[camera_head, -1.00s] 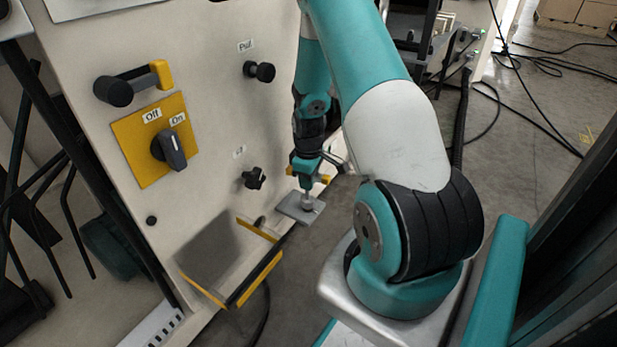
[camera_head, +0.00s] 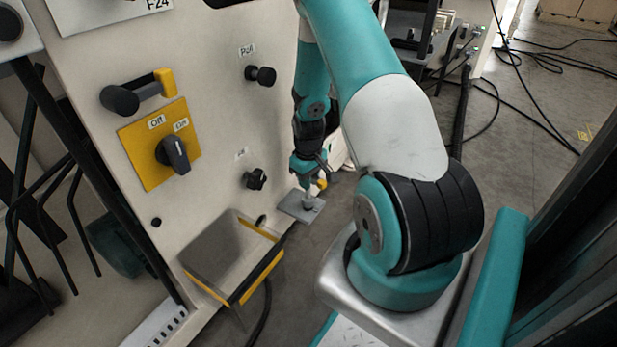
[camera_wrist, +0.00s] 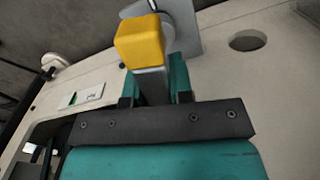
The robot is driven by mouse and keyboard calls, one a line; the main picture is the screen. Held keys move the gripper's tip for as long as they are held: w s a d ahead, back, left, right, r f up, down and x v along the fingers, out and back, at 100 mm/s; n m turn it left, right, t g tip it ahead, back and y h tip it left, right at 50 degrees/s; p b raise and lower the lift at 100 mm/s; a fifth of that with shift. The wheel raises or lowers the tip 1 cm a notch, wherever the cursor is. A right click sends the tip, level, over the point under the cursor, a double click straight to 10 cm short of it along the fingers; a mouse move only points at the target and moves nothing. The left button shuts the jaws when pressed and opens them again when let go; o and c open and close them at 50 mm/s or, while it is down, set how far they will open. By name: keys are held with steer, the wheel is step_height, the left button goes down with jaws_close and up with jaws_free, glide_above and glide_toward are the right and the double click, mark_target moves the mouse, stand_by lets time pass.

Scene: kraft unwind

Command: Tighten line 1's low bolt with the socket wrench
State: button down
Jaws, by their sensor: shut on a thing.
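My gripper (camera_head: 311,172) is low in front of the cream machine panel, above a grey plate (camera_head: 290,207) that juts out near the panel's lower right edge. It is shut on the socket wrench, whose yellow handle end (camera_head: 322,184) shows beside the fingers. In the wrist view the wrench's yellow end (camera_wrist: 140,42) and grey bar stand between my teal fingers (camera_wrist: 155,78). A grey upright piece (camera_head: 308,200) stands on the plate under the gripper; I cannot tell socket from bolt there. The bolt itself is hidden or too small to make out.
A bin with yellow edges (camera_head: 228,252) sticks out left of the plate. The panel carries a black knob (camera_head: 255,179), a plunger labelled Pull (camera_head: 261,75), an Off/On switch (camera_head: 173,154) and a yellow-ended handle (camera_head: 138,93). Cables lie on the floor at upper right.

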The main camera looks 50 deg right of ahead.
stand_by(0.4)
steer(key=shift+r+p, duration=2.45)
steer(key=shift+r, duration=0.1)
steer(key=shift+f+b, duration=0.1)
steer(key=shift+b, duration=0.2)
